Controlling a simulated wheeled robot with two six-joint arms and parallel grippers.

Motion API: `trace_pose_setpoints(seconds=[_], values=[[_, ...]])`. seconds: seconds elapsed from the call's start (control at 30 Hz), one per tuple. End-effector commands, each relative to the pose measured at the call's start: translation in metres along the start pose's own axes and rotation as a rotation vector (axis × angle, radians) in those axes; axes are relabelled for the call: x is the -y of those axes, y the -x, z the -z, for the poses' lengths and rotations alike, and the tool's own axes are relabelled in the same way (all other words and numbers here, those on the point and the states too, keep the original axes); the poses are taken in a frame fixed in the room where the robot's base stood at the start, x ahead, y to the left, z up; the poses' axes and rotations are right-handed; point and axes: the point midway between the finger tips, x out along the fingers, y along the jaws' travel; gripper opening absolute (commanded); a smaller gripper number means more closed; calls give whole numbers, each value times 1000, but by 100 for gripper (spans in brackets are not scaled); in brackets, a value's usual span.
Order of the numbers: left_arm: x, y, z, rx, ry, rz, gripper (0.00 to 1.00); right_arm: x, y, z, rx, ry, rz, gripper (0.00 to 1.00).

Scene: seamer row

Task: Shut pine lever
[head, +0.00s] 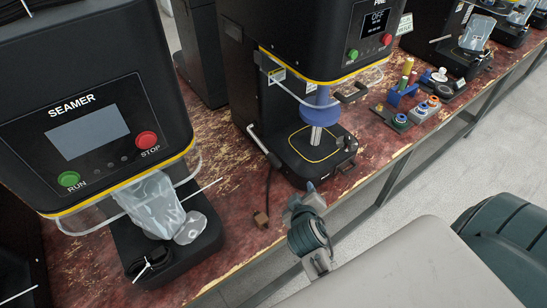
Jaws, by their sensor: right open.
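The machine with a partly cut-off name ending its sign (378,5) stands at the centre back; its screen (376,20) reads OFF. I cannot tell for certain which one is the pine lever. My right gripper (300,203) is open and empty, in front of the machine's base at the bench's front edge, apart from both handles. My left gripper is not in view.
A SEAMER machine (92,130) stands at the left with a clear bag (155,205) under it. Coloured spools and small parts (400,118) stand to the right.

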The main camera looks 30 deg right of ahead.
Motion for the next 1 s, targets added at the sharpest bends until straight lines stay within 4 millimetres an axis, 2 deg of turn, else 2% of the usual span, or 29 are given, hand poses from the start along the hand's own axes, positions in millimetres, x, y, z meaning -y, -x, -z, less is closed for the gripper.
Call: trace_pose_setpoints(seconds=[0.2,0.33,0.53,0.8,1.0], values=[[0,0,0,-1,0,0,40,17,-16,48,-166,151,-101,47],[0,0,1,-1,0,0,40,26,-19,70,-241,224,-135,47],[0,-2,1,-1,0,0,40,28,-35,81,-268,251,-147,47],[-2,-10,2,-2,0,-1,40,23,-84,94,-265,251,-147,47],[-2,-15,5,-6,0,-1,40,20,-112,102,-264,248,-145,47]])
